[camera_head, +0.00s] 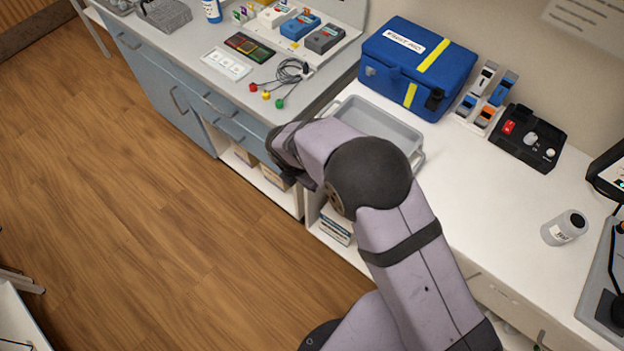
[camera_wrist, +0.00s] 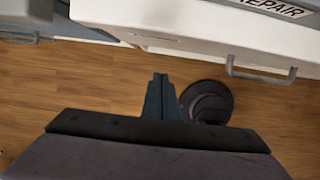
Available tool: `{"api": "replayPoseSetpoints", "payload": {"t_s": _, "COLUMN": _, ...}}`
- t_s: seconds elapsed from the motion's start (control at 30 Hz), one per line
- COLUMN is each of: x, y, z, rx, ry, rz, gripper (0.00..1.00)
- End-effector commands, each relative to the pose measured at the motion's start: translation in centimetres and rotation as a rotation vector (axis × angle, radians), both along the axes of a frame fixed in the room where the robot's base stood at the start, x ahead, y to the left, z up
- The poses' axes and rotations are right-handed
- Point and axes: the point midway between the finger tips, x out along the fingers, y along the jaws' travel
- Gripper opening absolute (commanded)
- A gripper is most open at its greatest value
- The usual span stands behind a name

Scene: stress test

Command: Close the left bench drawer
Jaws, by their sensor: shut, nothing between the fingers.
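The blue-grey bench at the back left has drawer fronts with bar handles, one drawer front (camera_head: 240,124) lying just left of my wrist. I cannot tell which drawer stands out, or how far. In the wrist view, a pale front with a "REPAIR" label (camera_wrist: 283,8) and a bar handle (camera_wrist: 262,74) fills the upper right. My gripper (camera_wrist: 160,77) is shut and empty, apart from that front and handle in the picture, with wooden floor behind it. In the head view my wrist is by the right end of the blue-grey bench, and the fingertips are not clear.
A grey tray (camera_head: 350,103) and a blue case (camera_head: 417,62) stand on the white bench, close to my arm. A cable with coloured plugs (camera_head: 286,75) lies on the blue-grey bench top. Open shelves (camera_head: 262,180) are below. The wooden floor (camera_head: 130,220) at left is clear.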

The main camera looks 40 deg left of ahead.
Motion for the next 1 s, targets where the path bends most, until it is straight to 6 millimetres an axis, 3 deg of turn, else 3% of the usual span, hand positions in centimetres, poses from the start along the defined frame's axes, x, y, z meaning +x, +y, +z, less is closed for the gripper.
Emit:
{"api": "replayPoseSetpoints", "payload": {"t_s": 0.2, "x": -1.0, "y": 0.1, "z": 3.5, "rx": 0.001, "ry": 0.000, "rz": 0.002, "gripper": 0.00}}
{"api": "replayPoseSetpoints", "payload": {"t_s": 0.43, "x": -1.6, "y": 0.0, "z": 5.9, "rx": 0.000, "ry": 0.001, "rz": 0.001, "gripper": 0.00}}
{"api": "replayPoseSetpoints", "payload": {"t_s": 0.83, "x": -1.8, "y": -0.1, "z": 6.6, "rx": -0.002, "ry": 0.002, "rz": -0.004, "gripper": 0.00}}
{"api": "replayPoseSetpoints", "payload": {"t_s": 1.0, "x": -1.8, "y": -0.1, "z": 6.6, "rx": 0.023, "ry": 0.002, "rz": -0.104, "gripper": 0.00}}
